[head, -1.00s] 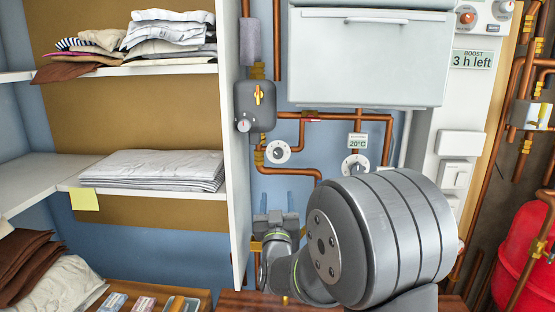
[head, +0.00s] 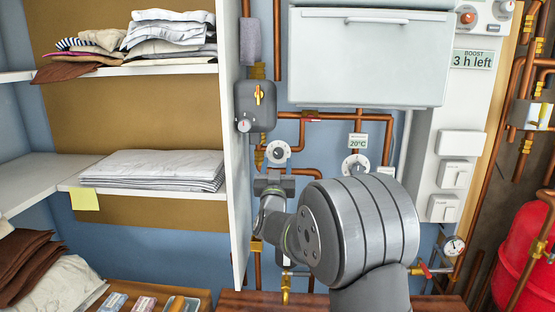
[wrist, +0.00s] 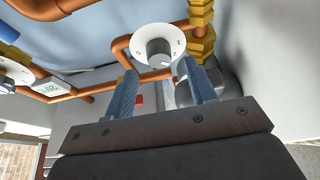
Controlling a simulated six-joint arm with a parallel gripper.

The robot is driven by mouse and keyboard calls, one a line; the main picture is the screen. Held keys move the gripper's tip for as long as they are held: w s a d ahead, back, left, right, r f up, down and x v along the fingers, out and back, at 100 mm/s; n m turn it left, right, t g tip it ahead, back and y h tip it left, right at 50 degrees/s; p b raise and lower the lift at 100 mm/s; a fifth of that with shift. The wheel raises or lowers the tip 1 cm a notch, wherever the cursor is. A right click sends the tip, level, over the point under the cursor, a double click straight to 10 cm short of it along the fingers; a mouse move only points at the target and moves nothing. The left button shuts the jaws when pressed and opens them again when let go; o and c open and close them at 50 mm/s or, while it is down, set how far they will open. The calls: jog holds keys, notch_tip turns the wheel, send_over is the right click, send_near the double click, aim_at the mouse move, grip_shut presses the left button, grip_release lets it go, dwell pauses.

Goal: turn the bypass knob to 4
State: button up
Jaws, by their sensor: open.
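A white round dial with a grey knob (head: 278,153) sits on the copper pipework below the grey valve box. Its label and setting are too small to read in the head view. In the wrist view, the same dial and knob (wrist: 158,48) show large with a few marks, just beyond the fingertips. My gripper (wrist: 158,82) is open and empty, with one blue finger on each side below the dial. In the head view my gripper (head: 275,174) is just below this dial. I cannot tell which dial is the bypass.
A second white dial (head: 355,165) stands to the right, below a 20°C tag (head: 358,141). The grey valve box (head: 256,106) with a yellow lever is above. The white shelf panel (head: 236,180) stands close on the left. Copper pipes run around the dial.

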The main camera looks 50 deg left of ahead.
aim_at(278, 155)
jog(key=shift+x, duration=1.7)
jog(key=c, duration=1)
jog(key=shift+m, duration=0.4)
jog(key=shift+s+m+t+h, duration=0.1)
jog(key=shift+m+t+h, duration=0.65)
jog(key=shift+m, duration=1.15)
jog(key=shift+m+t+h, duration=0.45)
jog(key=shift+m+h, duration=0.5)
jog(key=shift+m, duration=0.95)
jog(key=shift+h, duration=0.3)
jog(key=shift+r, duration=0.1)
